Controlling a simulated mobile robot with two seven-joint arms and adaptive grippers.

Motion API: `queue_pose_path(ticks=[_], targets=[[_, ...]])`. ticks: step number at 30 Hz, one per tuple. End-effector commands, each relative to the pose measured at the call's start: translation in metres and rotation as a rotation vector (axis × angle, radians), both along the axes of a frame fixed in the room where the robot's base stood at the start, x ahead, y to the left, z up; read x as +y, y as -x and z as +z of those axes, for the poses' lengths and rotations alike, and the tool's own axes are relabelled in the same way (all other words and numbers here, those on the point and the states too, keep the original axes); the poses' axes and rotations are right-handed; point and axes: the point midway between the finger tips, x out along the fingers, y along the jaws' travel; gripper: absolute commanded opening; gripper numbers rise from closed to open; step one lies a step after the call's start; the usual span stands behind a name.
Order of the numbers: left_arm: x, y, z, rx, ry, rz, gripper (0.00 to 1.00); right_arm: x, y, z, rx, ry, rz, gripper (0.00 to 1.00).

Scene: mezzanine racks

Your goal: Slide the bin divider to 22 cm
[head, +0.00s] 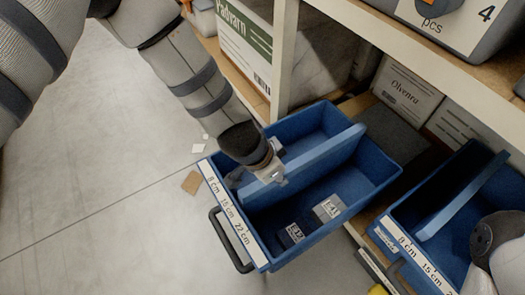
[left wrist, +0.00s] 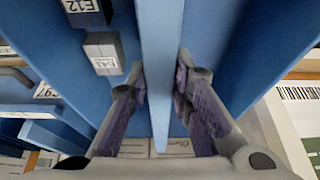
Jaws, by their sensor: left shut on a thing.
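The blue bin (head: 330,238) is pulled out from the shelf. Its front rim has a white scale strip (head: 232,222) reading 8, 15 and 22 cm. The blue divider (head: 325,150) stands across the bin from front to back, its front end near the 15 cm mark. My left gripper (head: 268,174) is shut on the divider near its front end. In the left wrist view the divider (left wrist: 160,50) runs between the two purple-padded fingers (left wrist: 162,85). My right gripper's fingers are not in view; only a grey arm part shows at the lower right.
A shelf post (head: 284,60) rises behind. The floor left is mostly clear.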

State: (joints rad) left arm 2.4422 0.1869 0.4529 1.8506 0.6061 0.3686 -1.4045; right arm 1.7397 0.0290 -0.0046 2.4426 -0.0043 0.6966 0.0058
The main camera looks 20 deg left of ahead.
Motion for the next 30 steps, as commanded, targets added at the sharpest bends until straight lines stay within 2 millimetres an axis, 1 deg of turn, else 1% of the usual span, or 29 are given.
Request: queue_pose_path(ticks=[1,3,6,9,13,20,21,23,24,30], targets=[[-0.011,0.01,0.003,0.001,-0.002,-0.008,0.0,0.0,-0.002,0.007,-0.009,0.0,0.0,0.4],[-0.026,0.021,0.003,0.0,-0.001,-0.007,0.0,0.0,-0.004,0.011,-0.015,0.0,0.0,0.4],[-0.042,0.034,0.002,0.0,-0.001,-0.005,0.0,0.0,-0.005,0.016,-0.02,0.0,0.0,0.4],[-0.052,0.042,0.001,0.0,0.001,-0.004,0.0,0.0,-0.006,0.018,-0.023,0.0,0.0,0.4],[-0.057,0.045,0.0,-0.001,0.002,-0.002,0.0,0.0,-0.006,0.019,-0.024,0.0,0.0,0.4],[-0.058,0.047,-0.001,0.004,0.006,-0.004,0.0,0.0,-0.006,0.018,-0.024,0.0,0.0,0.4],[-0.059,0.047,-0.001,0.005,0.006,-0.004,0.24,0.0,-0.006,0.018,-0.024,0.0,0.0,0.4],[-0.059,0.047,0.0,0.005,0.007,-0.005,0.38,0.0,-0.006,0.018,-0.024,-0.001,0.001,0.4],[-0.058,0.047,0.0,0.005,0.006,-0.004,0.4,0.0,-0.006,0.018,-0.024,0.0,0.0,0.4],[-0.057,0.045,0.0,0.001,0.004,-0.002,0.4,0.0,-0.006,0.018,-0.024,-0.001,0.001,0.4]])
